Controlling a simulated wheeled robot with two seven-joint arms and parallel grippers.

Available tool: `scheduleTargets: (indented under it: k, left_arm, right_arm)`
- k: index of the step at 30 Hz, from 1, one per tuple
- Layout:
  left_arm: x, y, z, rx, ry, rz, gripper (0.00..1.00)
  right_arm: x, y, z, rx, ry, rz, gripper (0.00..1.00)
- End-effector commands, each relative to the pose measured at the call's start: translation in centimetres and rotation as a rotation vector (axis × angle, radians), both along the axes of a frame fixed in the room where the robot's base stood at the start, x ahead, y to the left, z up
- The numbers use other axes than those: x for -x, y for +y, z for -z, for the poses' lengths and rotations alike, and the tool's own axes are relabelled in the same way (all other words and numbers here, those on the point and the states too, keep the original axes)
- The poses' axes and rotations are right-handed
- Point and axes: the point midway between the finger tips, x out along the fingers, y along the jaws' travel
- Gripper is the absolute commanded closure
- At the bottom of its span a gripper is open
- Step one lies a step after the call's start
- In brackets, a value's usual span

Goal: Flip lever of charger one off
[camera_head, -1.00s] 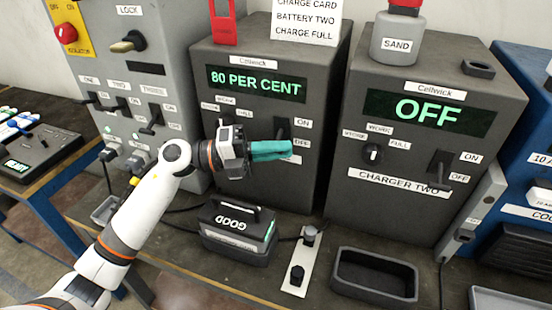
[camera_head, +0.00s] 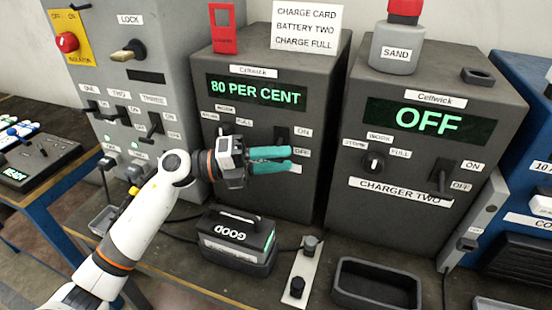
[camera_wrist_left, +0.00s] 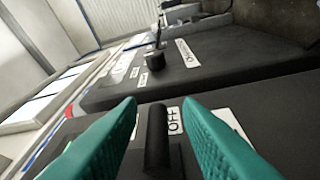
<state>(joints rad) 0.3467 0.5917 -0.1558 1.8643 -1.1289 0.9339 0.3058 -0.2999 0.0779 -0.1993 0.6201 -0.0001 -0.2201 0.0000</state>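Charger one (camera_head: 262,178) is the dark box in the middle of the head view, with a lit "80 PER CENT" display (camera_head: 256,92). Its black lever (camera_head: 281,133) shows just above my left gripper, beside the ON label (camera_head: 303,132) and the OFF label (camera_head: 302,154). My left gripper (camera_head: 290,160) is open, its two teal fingers parted in front of the charger's face. In the left wrist view, the black lever (camera_wrist_left: 156,135) stands between the two fingers with a visible gap on each side, next to the OFF label (camera_wrist_left: 176,120). The lever's base is partly hidden.
Charger two (camera_head: 400,215), showing OFF, stands at the right with its own lever (camera_head: 440,178). A battery marked GOOD (camera_head: 238,230) sits below the gripper. A dark tray (camera_head: 375,283) and a switch plate (camera_head: 300,272) lie on the bench. A grey isolator cabinet (camera_head: 135,70) is at the left.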

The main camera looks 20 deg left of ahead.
Motion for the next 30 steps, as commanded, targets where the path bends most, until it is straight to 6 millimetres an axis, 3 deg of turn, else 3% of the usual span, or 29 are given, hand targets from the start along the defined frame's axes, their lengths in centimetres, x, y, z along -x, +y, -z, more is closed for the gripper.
scheduleTargets:
  k: [5, 18, 24, 30]
  left_arm:
    - [0.5, 1.6, 0.4, -0.002, 0.001, -0.003, 0.68]
    - [3.4, 9.7, 1.3, -0.004, 0.003, -0.003, 0.68]
    - [4.0, 11.1, 1.3, -0.001, 0.001, 0.0, 0.68]
    - [4.0, 11.2, 1.2, -0.001, 0.001, 0.0, 0.68]
  right_arm:
    - [0.0, 0.0, 0.6, 0.0, 0.0, 0.0, 0.64]
    - [0.0, 0.0, 2.8, 0.0, 0.0, -0.001, 0.64]
    - [0.0, 0.0, 3.0, 0.0, 0.0, -0.001, 0.64]
    - [0.0, -0.1, 3.0, 0.001, 0.0, -0.002, 0.64]
